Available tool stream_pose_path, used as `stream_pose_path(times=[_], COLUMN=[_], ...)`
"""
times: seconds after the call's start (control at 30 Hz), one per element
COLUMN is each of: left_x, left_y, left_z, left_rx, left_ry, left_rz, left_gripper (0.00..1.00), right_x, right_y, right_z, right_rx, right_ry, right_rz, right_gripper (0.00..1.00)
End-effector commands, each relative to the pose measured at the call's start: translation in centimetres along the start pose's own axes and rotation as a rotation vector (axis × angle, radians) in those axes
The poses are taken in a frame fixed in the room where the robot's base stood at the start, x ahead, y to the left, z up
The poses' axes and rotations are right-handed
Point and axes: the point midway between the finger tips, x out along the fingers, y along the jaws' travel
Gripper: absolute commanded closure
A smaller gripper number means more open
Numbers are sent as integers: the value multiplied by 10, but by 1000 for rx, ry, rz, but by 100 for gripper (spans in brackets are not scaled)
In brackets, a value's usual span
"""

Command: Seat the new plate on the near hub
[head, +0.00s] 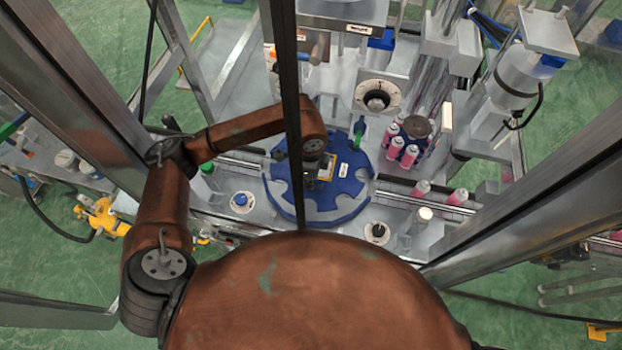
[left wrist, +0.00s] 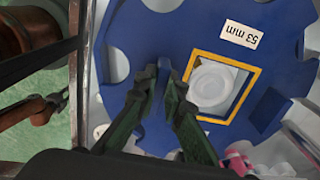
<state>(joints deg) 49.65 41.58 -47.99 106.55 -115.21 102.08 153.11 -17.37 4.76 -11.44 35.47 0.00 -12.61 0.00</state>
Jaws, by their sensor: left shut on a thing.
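The new plate is a blue notched disc (head: 285,188) with a white label and a yellow-edged square window, in the middle of the head view. In the left wrist view the plate (left wrist: 195,38) fills much of the picture, and its label reads "53 mm". My left gripper (left wrist: 166,82) is over the plate beside the window, shut on an upright blue part of it. In the head view the gripper is partly hidden under my arm. A pale round part shows through the window (left wrist: 211,84). The near hub is mostly covered; whether the plate touches it I cannot tell. My right gripper is not seen.
Pink cans (head: 409,154) stand around a dark round part to the right of the plate. A green upright part (head: 358,131) stands at its far edge. A dark frame post (head: 291,110) crosses the head view. Dial-like round fittings (head: 377,232) lie nearby.

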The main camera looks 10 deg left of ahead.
Motion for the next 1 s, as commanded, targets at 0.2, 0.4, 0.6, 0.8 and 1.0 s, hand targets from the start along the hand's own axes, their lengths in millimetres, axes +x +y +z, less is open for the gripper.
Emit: stream_pose_path(times=[0.2, 0.4, 0.6, 0.8, 1.0], left_x=[16, 29, 42, 52, 54], left_y=[0, 0, 0, 0, 0], left_z=[-1, -1, -1, -1, -1], left_rx=[2, 2, 2, 2, 2], left_ry=[1, 2, 3, 2, 2], left_rz=[-1, -1, -1, -2, -2], left_gripper=[100, 100, 100, 100, 100], right_x=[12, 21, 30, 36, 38], right_y=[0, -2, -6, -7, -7], right_z=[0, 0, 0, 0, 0], right_rx=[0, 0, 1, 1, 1], right_ry=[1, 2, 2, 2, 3], right_rz=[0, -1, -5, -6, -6], right_gripper=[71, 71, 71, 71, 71])
